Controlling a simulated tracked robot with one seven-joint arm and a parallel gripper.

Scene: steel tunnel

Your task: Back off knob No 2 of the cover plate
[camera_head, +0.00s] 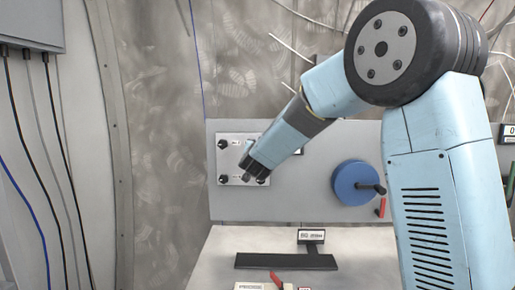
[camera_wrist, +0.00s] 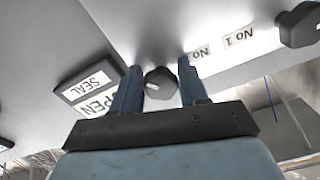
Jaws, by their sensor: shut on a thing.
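The pale cover plate (camera_head: 229,164) is on the grey panel, with black knobs at its upper left (camera_head: 223,144) and lower left (camera_head: 222,180). My gripper (camera_head: 254,172) reaches over its right side and hides part of it. In the wrist view my gripper (camera_wrist: 158,84) is shut on a dark knob (camera_wrist: 160,84), one finger on each side. A label reading "No" (camera_wrist: 200,52) is beside this knob, its number hidden by the finger. Another black knob (camera_wrist: 301,25) is at the upper right, near a label "No 1" (camera_wrist: 240,37).
An "OPEN SEAL" sign (camera_wrist: 90,88) is left of the fingers in the wrist view. A blue handwheel (camera_head: 354,184) and a red lever (camera_head: 381,207) are on the panel to the right. Below, a bench holds a black tray (camera_head: 270,262), a small sign (camera_head: 311,236) and a red-handled item (camera_head: 276,277).

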